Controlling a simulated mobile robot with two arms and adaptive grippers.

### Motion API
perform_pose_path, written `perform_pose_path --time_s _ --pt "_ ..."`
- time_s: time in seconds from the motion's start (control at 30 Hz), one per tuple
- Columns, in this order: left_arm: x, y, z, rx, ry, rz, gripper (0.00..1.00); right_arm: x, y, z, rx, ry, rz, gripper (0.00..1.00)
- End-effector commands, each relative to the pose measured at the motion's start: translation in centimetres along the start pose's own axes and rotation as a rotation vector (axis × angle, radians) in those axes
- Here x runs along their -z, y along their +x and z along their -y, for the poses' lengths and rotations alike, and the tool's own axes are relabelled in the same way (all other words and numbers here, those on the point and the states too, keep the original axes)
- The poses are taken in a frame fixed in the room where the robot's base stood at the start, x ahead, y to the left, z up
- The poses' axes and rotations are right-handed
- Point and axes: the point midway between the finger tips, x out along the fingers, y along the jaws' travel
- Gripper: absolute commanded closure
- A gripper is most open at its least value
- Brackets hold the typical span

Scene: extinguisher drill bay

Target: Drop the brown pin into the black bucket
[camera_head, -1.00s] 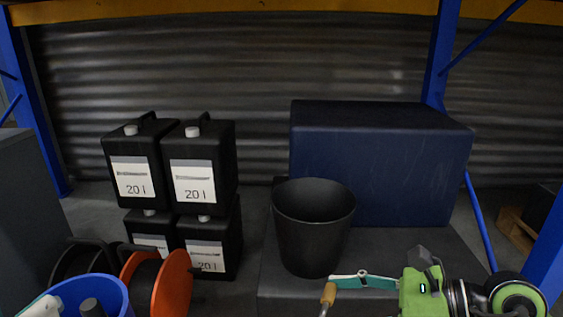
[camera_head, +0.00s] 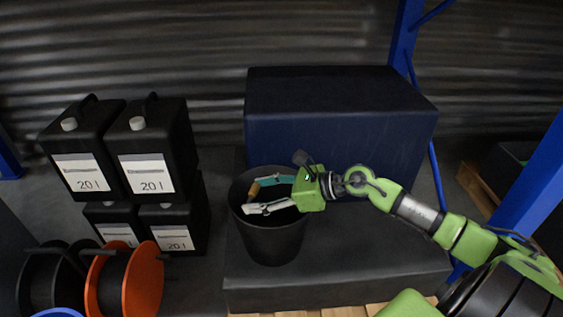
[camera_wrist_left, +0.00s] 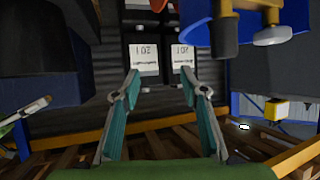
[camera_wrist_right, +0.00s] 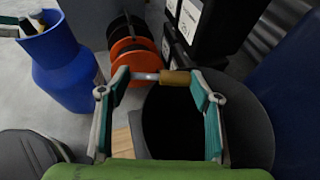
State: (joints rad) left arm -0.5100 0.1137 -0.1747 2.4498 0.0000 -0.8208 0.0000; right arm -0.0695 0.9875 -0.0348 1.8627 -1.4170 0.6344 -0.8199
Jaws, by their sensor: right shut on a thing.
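The black bucket (camera_head: 270,240) stands upright on a dark platform in the head view. Its rim and dark inside also show in the right wrist view (camera_wrist_right: 247,115). My right gripper (camera_head: 250,198) reaches in from the right, its fingers over the bucket's mouth. It is shut on the brown pin (camera_head: 253,190), held crosswise between the fingertips. In the right wrist view the pin (camera_wrist_right: 175,77) shows a brown end and a pale metal part, near the bucket's rim. My left gripper (camera_wrist_left: 160,78) is open and empty in the left wrist view, and outside the head view.
A large dark blue box (camera_head: 340,120) stands behind the bucket. Stacked black canisters (camera_head: 150,150) marked 20 l stand to the left, with orange reels (camera_head: 130,285) in front. A blue container (camera_wrist_right: 65,70) stands near the reels. A blue rack post (camera_head: 530,200) is at the right.

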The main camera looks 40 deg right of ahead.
Motion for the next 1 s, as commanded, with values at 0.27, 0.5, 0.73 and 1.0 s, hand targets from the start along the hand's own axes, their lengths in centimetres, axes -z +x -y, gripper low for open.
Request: perform_pose_path --time_s 0.27,0.5,0.73,1.0 --pt "-8.0 -3.3 1.1 0.022 -0.005 0.402 0.6 0.6 -1.0 4.4 0.086 0.035 0.0 0.67" --pt "-17.4 -0.2 1.1 0.021 -0.007 0.564 0.6 1.1 -1.5 5.9 0.115 0.048 0.001 0.67" --pt "-28.0 0.2 1.1 0.021 -0.009 0.744 0.6 1.6 -2.1 7.5 0.151 0.064 0.001 0.67" --pt "-36.7 -1.6 1.1 0.02 -0.011 0.891 0.6 2.3 -2.6 8.8 0.18 0.075 0.002 0.67"
